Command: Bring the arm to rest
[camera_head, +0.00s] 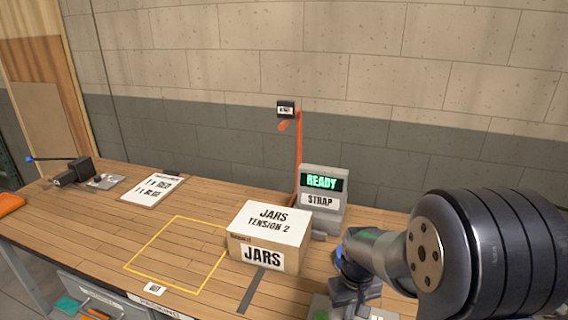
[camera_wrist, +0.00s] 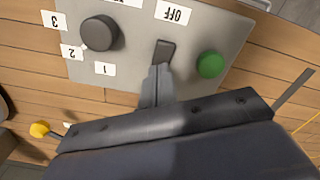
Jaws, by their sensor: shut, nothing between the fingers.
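My arm (camera_head: 475,250) reaches in from the right of the head view, bent down over a grey control panel (camera_head: 325,303) at the bench's front. My gripper (camera_wrist: 155,80) is shut and empty in the wrist view. Its fingertips point at a black switch (camera_wrist: 166,48) under an OFF label (camera_wrist: 172,13) on the panel. I cannot tell whether they touch it. A dark round knob (camera_wrist: 100,33) with labels 1, 2 and 3 is left of the fingers. A green button (camera_wrist: 209,65) is to their right. In the head view my gripper's tips are hard to make out.
A JARS carton (camera_head: 268,236) stands left of my arm, with a grey strap machine (camera_head: 322,195) reading READY behind it. A yellow-outlined square (camera_head: 180,255) on the bench is empty. A sheet (camera_head: 153,188) and a black tool (camera_head: 75,172) lie farther left.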

